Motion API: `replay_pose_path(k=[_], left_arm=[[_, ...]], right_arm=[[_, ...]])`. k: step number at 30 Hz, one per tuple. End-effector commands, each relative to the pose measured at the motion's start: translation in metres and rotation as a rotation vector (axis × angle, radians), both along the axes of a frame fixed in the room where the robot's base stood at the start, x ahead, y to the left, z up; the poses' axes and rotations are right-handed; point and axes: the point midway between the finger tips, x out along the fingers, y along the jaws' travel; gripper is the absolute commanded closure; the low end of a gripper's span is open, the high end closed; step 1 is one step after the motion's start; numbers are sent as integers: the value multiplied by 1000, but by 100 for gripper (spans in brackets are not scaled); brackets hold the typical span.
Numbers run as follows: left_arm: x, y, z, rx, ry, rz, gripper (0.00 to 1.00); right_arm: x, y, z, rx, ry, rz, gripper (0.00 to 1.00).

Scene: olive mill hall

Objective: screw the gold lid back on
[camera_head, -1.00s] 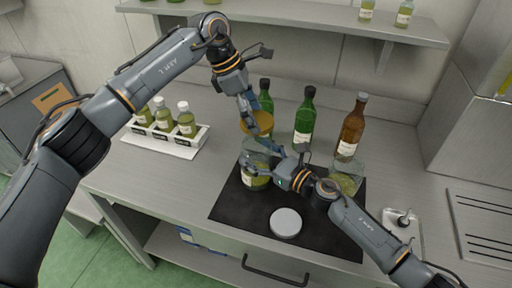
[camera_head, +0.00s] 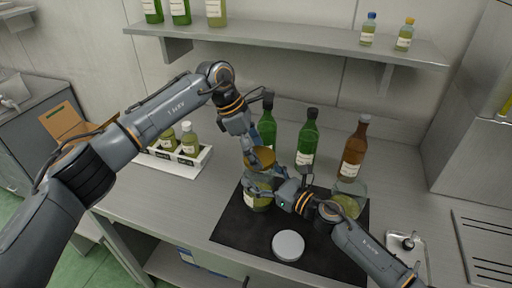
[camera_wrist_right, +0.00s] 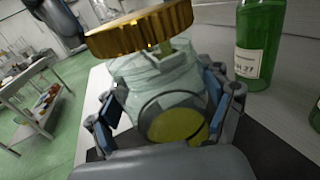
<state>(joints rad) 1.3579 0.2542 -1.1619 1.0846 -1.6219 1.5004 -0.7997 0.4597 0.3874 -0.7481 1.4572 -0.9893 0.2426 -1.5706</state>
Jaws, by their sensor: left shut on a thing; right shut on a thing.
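The gold lid (camera_head: 261,157) is held by my left gripper (camera_head: 254,157), close over the mouth of a glass jar (camera_head: 258,199). In the right wrist view the lid (camera_wrist_right: 140,32) is tilted above the jar's threaded neck, and I cannot tell whether they touch. My right gripper (camera_head: 276,188) is shut around the jar, which stands on the black mat (camera_head: 235,228). The right wrist view shows its fingers on both sides of the jar (camera_wrist_right: 165,85), with green-yellow contents inside. A white lid (camera_head: 288,245) lies flat on the mat.
Two green bottles (camera_head: 307,142) and a brown bottle (camera_head: 354,148) stand behind the mat. Another glass jar (camera_head: 346,203) is on its right. A white tray (camera_head: 198,163) with small bottles stands left. A shelf (camera_head: 290,43) with bottles runs above.

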Motion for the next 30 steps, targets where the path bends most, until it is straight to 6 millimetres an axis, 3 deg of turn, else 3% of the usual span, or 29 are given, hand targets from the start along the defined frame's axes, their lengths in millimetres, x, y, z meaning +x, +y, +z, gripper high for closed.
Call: replay_pose_path(k=[5, 30], left_arm=[[0, 0, -9, 1, 1, 1, 48], [0, 0, -16, 0, 1, 0, 48]], right_arm=[[0, 0, -1, -2, 1, 0, 77], [0, 0, -1, -2, 1, 0, 77]])
